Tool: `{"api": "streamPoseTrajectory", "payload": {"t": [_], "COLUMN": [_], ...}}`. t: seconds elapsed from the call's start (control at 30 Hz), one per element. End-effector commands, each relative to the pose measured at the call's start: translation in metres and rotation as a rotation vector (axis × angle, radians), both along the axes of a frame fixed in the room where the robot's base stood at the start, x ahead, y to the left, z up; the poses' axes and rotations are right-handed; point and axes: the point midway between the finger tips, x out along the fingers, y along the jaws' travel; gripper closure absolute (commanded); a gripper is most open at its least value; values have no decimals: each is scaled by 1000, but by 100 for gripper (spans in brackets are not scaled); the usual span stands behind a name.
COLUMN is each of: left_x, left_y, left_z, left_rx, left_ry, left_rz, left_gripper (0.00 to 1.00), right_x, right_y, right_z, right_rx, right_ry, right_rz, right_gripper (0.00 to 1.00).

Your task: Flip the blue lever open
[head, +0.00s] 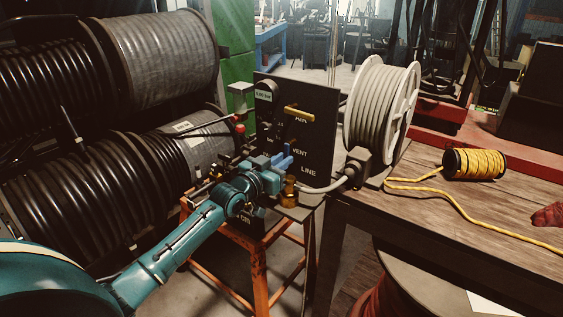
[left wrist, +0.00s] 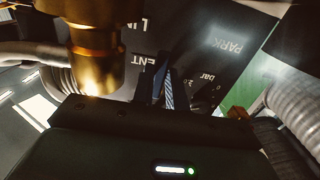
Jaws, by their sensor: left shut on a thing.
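The blue lever (head: 287,155) stands on the small crimper rig, in front of the dark panel (head: 312,120) marked with words such as "VENT" and "LINE". My left gripper (head: 278,168) reaches in from the left and is shut on the blue lever, covering its lower part. In the left wrist view, my left gripper (left wrist: 163,92) shows its fingers pointing at the panel, with a narrow blue strip between them. My right gripper is in neither view.
A brass fitting (head: 289,192) stands right beside my left gripper, and a grey hose runs from it to the white reel (head: 383,105). Black hose reels (head: 60,190) fill the left; a wooden table (head: 440,205) lies right.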

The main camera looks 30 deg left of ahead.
Motion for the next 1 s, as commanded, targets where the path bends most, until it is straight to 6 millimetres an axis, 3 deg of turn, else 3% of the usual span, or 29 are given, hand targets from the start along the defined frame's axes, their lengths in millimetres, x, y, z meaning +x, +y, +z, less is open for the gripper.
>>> {"api": "streamPoseTrajectory", "payload": {"t": [0.2, 0.23, 0.5, 0.77, 1.0], "left_x": [0, 0, 0, -2, -31], "left_y": [1, 1, 0, 0, 4], "left_z": [0, 0, 0, 0, -1], "left_rx": [5, 6, 3, 1, 3], "left_ry": [0, 0, 1, 1, 2], "left_rz": [1, 1, 1, 0, 0], "left_gripper": [100, 84, 64, 64, 64], "right_x": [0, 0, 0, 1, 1], "right_y": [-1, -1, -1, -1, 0], "right_z": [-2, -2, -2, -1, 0], "right_rx": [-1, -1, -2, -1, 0], "right_ry": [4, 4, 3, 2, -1], "right_rz": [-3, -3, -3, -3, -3], "right_gripper": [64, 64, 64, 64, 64]}}
